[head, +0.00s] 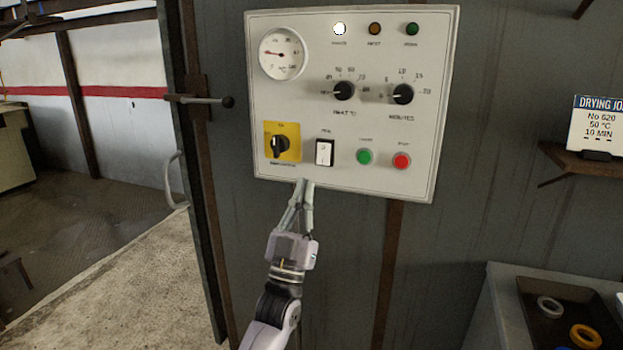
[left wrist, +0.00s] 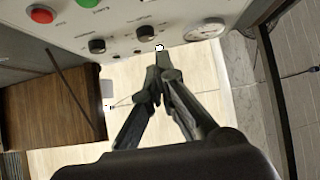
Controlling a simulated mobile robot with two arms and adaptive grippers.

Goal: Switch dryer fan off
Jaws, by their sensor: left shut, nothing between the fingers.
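The dryer's control panel (head: 440,100) hangs on the grey wall in the head view. A white rocker switch (head: 324,153) in a black frame sits low on it, between a yellow-backed black rotary switch (head: 281,143) and a green button (head: 364,156); its small label is hard to read. My left gripper (head: 304,184) is shut and empty, pointing up at the panel's lower edge, just below and left of the rocker. Whether it touches the panel is unclear. The left wrist view shows its closed fingers (left wrist: 160,66) before the panel. My right gripper is not in view.
The panel also bears a red button (head: 401,161), two black knobs (head: 344,91), a gauge (head: 283,53) and a lit white lamp (head: 340,29). A door handle lever (head: 205,100) juts out at left. A job card (head: 598,126) stands on a shelf at right.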

